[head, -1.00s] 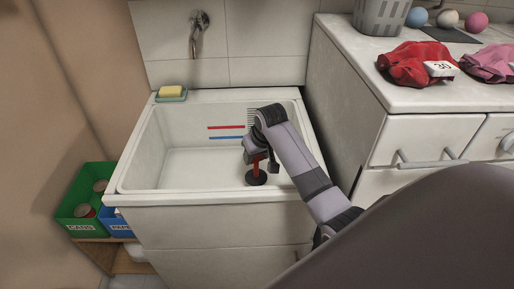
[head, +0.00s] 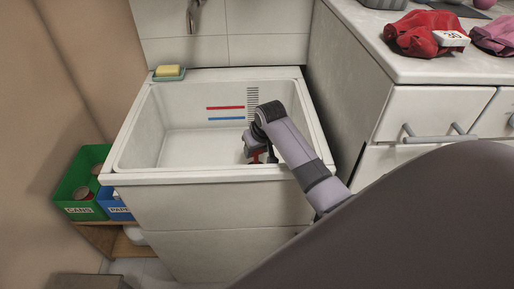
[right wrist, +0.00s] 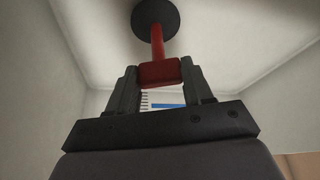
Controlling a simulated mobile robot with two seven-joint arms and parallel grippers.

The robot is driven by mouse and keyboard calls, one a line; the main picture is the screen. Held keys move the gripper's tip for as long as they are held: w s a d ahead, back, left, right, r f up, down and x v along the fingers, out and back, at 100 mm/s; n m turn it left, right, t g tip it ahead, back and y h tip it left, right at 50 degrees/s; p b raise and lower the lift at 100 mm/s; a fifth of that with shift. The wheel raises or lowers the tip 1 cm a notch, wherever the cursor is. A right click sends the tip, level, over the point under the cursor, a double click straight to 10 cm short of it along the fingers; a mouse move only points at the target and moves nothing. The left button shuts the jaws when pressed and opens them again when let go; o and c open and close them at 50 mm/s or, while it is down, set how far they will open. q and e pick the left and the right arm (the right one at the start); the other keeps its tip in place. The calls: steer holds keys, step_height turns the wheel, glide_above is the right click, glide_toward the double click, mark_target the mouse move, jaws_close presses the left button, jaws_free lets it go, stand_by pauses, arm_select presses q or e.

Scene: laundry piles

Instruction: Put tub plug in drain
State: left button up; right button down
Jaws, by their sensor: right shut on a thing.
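The tub plug, a red handle with a round black disc, shows in the right wrist view (right wrist: 155,18). My right gripper (right wrist: 158,74) is shut on the red end of its handle. In the head view, my right gripper (head: 257,156) is inside the white tub (head: 158,120), near its front right wall. A bit of red shows there at the fingers, and the front rim hides the black disc. The drain is not visible in either view, so I cannot tell how close the plug is to it. My left gripper is not in view.
Red and blue lines (head: 226,107) mark the tub's back wall. A yellow soap (head: 167,71) sits on the back left rim. A white cabinet (head: 432,112) with cloths (head: 423,32) on top stands at right. Green (head: 82,185) and blue bins stand at left.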

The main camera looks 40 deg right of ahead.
steer(key=shift+f, duration=0.5)
steer(key=shift+c, duration=1.9)
jaws_free()
step_height(320, 180, up, 20)
steer(key=shift+p, duration=0.45)
